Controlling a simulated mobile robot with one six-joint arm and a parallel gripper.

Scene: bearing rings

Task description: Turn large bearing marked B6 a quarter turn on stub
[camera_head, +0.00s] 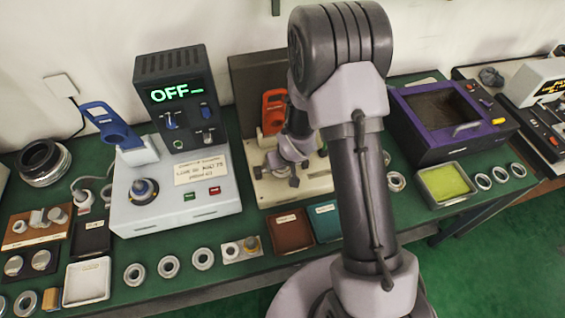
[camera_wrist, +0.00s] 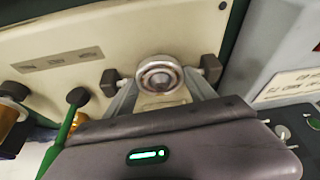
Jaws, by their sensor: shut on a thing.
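A round metal bearing ring (camera_wrist: 160,66) with a brownish inner band sits on the cream fixture face in the wrist view. No B6 mark can be read on it, and the stub under it cannot be made out. My gripper (camera_wrist: 160,80) has a pale finger on each side of the ring and is shut on it. In the head view my gripper (camera_head: 290,168) is over the cream machine (camera_head: 300,190) at the middle of the bench. My arm and wrist hide the ring there.
The grey press with an OFF display (camera_head: 176,95) stands close on the left. A purple-edged box (camera_head: 440,125) and a yellow-green tray (camera_head: 446,184) are at right. Several loose rings lie along the bench front. A brown tray (camera_head: 290,231) and teal tray (camera_head: 325,221) lie before the machine.

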